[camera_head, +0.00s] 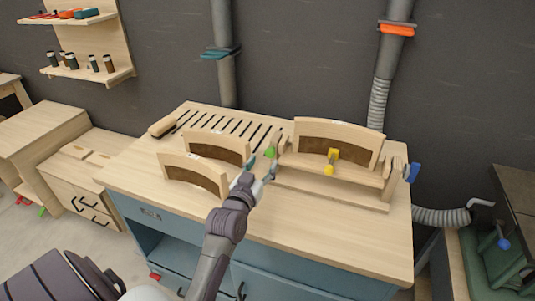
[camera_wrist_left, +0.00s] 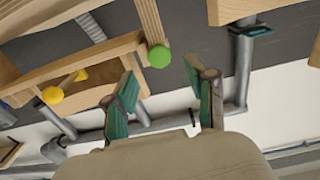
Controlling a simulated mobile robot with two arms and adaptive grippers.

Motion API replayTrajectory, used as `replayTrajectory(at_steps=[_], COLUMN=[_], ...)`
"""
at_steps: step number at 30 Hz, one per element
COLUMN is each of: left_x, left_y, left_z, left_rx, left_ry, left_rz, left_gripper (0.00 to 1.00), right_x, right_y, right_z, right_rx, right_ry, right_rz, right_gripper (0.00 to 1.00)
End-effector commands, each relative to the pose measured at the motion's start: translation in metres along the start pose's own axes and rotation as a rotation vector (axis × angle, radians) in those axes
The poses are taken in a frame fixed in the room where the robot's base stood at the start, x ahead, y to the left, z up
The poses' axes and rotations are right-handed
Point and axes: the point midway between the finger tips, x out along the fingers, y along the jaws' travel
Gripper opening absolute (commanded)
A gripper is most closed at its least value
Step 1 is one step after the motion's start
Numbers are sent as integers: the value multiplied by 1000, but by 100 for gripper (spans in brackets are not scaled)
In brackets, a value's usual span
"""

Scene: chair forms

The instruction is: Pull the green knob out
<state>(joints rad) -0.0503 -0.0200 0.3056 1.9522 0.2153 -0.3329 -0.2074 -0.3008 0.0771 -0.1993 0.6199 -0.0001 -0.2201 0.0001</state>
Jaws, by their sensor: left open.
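The green knob (camera_head: 270,152) is a small round ball at the left end of the wooden clamp fixture (camera_head: 330,205) on the workbench. In the left wrist view the green knob (camera_wrist_left: 159,56) shows at the end of a wooden bar, just beyond the fingertips and roughly midway between them. My left gripper (camera_head: 256,178) is open and empty, in front of the knob and apart from it. Its teal-padded fingers (camera_wrist_left: 162,78) also show in the left wrist view. My right gripper is not in view.
A yellow knob (camera_head: 328,169) and a blue knob (camera_head: 414,172) sit on the same fixture, which carries a curved wooden chair form (camera_head: 338,136). Two more curved forms (camera_head: 194,176) stand left of my gripper. The bench's front top (camera_head: 330,244) is clear.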

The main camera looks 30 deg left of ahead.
Motion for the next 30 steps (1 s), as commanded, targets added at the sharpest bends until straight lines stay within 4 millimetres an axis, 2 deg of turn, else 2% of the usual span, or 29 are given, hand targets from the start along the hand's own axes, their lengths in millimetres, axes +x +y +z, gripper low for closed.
replayTrajectory(at_steps=[3,9,20,30], left_x=[21,40,44,44], left_y=[0,0,0,0], left_z=[-2,0,1,1], left_rx=[0,1,1,1], left_ry=[-1,-1,-1,-2], left_rz=[0,1,1,1], left_gripper=[56,56,54,0], right_x=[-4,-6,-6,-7], right_y=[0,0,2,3], right_z=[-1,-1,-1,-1], right_rx=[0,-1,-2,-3], right_ry=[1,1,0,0], right_rz=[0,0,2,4], right_gripper=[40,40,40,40])
